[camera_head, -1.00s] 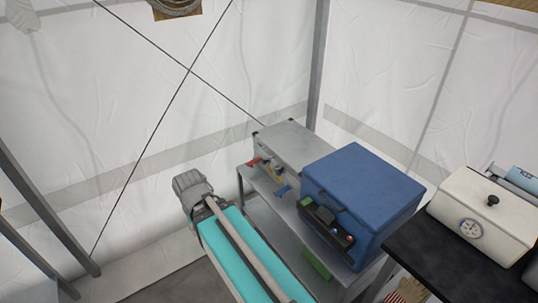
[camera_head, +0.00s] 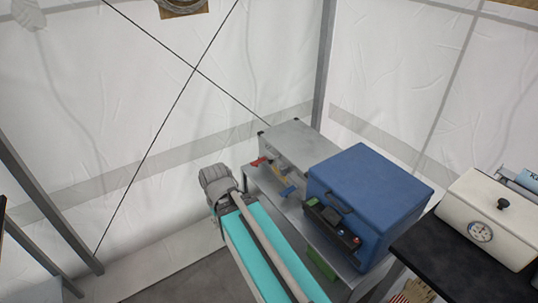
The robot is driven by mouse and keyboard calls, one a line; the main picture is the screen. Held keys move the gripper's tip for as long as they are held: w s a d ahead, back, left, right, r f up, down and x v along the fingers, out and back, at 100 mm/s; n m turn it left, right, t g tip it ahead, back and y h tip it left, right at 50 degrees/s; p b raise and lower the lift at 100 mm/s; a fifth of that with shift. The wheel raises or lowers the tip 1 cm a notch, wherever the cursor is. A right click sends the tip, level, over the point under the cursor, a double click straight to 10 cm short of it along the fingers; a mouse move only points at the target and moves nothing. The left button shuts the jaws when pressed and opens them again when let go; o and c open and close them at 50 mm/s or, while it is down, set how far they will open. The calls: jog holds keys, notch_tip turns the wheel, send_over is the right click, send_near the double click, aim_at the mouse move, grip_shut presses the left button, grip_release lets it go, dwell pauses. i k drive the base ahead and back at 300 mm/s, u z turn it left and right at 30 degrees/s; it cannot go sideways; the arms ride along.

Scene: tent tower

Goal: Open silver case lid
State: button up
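The silver case (camera_head: 297,143) sits at the far end of a metal shelf table, near the tent corner. Its flat top looks closed. Small red (camera_head: 259,161), yellow and blue (camera_head: 287,191) items show along its front side; whether they are part of the case or lie before it is too small to tell. My gripper's fingers cannot be made out. A long turquoise and grey form (camera_head: 262,250) with a rounded grey end (camera_head: 217,183) reaches up from the bottom, left of the table, apart from the case in the picture.
A blue box (camera_head: 368,188) stands beside the case on the metal table (camera_head: 318,240), nearer to me. A white box with a dial (camera_head: 500,215) stands on a black table (camera_head: 440,262) at right. A metal frame (camera_head: 50,215) stands at left. Floor left of the table looks clear.

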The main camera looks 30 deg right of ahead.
aim_at(300, 147)
jog(key=z, duration=0.05)
jog(key=i, duration=1)
jog(key=u, duration=0.05)
